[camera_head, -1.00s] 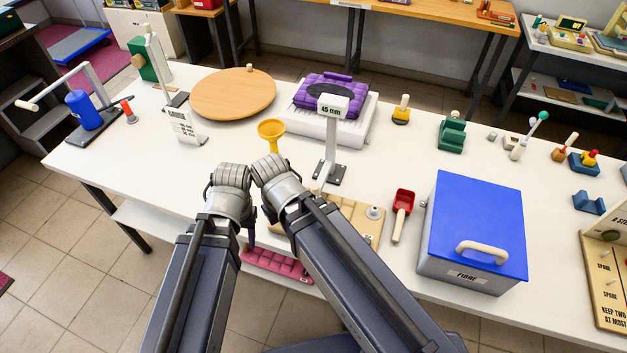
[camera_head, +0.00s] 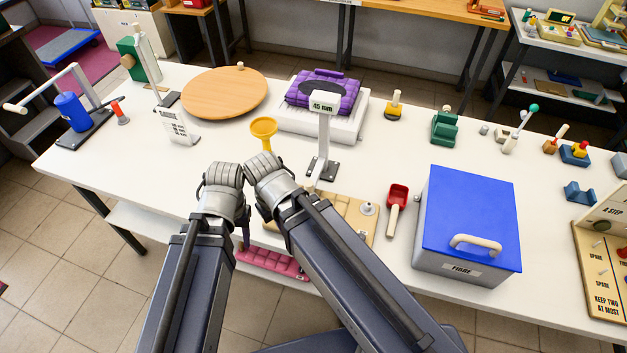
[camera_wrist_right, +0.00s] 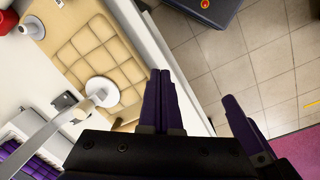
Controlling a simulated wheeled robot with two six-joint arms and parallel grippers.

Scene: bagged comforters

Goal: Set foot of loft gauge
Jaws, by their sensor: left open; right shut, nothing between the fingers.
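The loft gauge is a light grey post (camera_head: 323,140) with a "45 mm" head and a dark base plate, standing behind a beige quilted pad (camera_head: 335,207). In the right wrist view its bar reaches toward a white round disc (camera_wrist_right: 102,91) over the beige pad; I cannot tell whether the disc touches it. My left gripper (camera_head: 244,238) is open at the table's front edge, left of the pad, mostly hidden by its wrist. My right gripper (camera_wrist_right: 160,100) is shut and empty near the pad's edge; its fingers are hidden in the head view.
A purple bagged comforter (camera_head: 324,90) lies on a white tray behind the post. A yellow funnel (camera_head: 264,131), red scoop (camera_head: 397,200) and blue-lidded bin (camera_head: 467,220) stand nearby. A pink quilted piece (camera_head: 270,262) lies below the table's front edge.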

